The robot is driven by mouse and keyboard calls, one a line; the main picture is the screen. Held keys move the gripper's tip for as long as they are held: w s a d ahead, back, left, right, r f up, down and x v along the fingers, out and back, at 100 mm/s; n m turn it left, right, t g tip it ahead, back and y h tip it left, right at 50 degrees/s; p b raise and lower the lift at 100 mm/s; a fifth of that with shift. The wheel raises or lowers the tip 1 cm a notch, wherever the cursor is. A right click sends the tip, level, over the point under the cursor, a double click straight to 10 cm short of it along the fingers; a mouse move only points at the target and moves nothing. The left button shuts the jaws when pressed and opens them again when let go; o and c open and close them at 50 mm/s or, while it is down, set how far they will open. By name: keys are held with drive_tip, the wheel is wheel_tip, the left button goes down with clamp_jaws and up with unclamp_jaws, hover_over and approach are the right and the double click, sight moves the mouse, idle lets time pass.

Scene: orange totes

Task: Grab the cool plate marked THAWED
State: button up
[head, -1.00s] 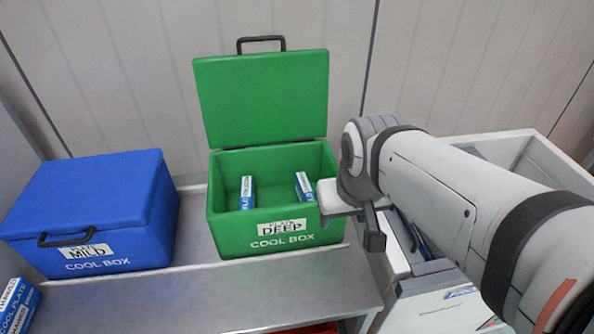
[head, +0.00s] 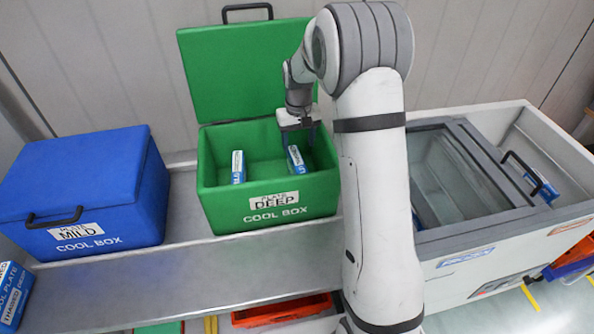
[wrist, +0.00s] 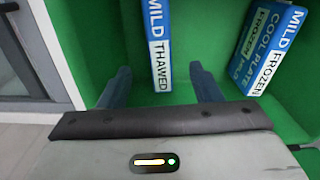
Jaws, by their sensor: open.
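A blue-and-white cool plate marked MILD THAWED (wrist: 160,45) stands on edge inside the open green cool box labelled DEEP (head: 215,198). It is the right-hand plate (head: 296,160) in the head view. My gripper (wrist: 160,72) is open above it, with one finger on each side of the plate in the wrist view; I cannot tell whether either touches it. In the head view my gripper (head: 297,128) points down into the box. A second plate, marked MILD FROZEN (wrist: 265,50), stands to the right in the wrist view and to the left in the head view (head: 238,167).
A closed blue cool box marked MILD (head: 85,185) stands left on the metal shelf (head: 200,270). Another plate marked THAWED (head: 12,290) is at the far left edge. A glass-lidded chest (head: 450,245) stands right, with a blue plate (head: 541,187) there. The green lid (head: 240,70) is raised behind.

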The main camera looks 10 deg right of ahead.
sight(298, 161)
drive_tip(key=shift+w+f, duration=0.2)
drive_tip(key=shift+f, duration=0.25)
drive_tip(key=shift+w+f, duration=0.2)
drive_tip(key=shift+f, duration=0.25)
drive_tip(key=f+p, duration=0.2)
drive_tip(key=f, duration=0.5)
drive_tip(key=shift+s+f, duration=0.15)
drive_tip(key=shift+s, duration=0.05)
clamp_jaws()
